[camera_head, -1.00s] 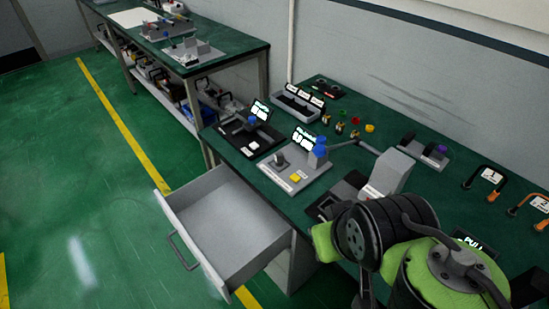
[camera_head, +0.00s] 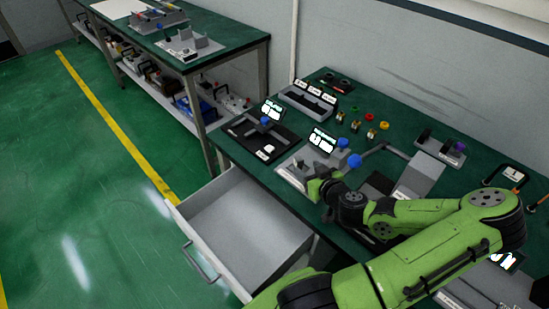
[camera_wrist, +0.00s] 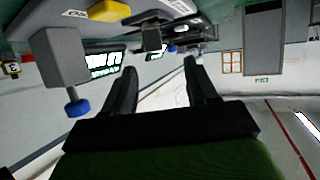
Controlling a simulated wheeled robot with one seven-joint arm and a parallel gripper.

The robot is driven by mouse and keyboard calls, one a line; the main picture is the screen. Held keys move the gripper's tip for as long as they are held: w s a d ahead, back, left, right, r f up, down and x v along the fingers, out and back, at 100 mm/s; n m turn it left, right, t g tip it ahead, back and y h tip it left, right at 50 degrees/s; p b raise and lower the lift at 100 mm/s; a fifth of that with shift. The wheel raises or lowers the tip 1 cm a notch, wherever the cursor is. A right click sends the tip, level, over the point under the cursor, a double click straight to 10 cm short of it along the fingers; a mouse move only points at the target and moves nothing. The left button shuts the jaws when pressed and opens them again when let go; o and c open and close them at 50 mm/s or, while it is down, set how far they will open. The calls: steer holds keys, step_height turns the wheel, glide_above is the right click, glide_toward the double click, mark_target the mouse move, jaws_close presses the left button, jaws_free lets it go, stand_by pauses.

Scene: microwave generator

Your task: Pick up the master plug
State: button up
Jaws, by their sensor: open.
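No label lets me tell for sure which part is the master plug. A small dark grey block (camera_head: 299,165) stands on the light grey panel (camera_head: 284,172) near the bench's front edge; it may be the plug. In the wrist view this block (camera_wrist: 151,38) shows ahead, between and beyond the fingertips. My gripper (camera_head: 318,184) is over the right front part of that panel, hiding its yellow button in the head view. In the wrist view my gripper (camera_wrist: 159,68) has its fingers apart with nothing between them. The yellow button (camera_wrist: 75,13) shows there at upper left.
A blue knob (camera_head: 354,160) on a lever is close behind my gripper. A lit display (camera_head: 322,141) stands behind the panel. A black panel (camera_head: 262,138) is to the left. An open, empty drawer (camera_head: 225,215) juts out below the bench. Green floor is free at left.

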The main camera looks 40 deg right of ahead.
mark_target(301, 161)
steer(key=shift+w+d, duration=0.2)
steer(key=shift+w, duration=0.05)
steer(key=x, duration=0.2)
steer(key=p+x, duration=0.1)
steer(key=x, duration=0.3)
steer(key=shift+w+d+f, duration=0.15)
steer(key=shift+d+f, duration=0.25)
jaws_close()
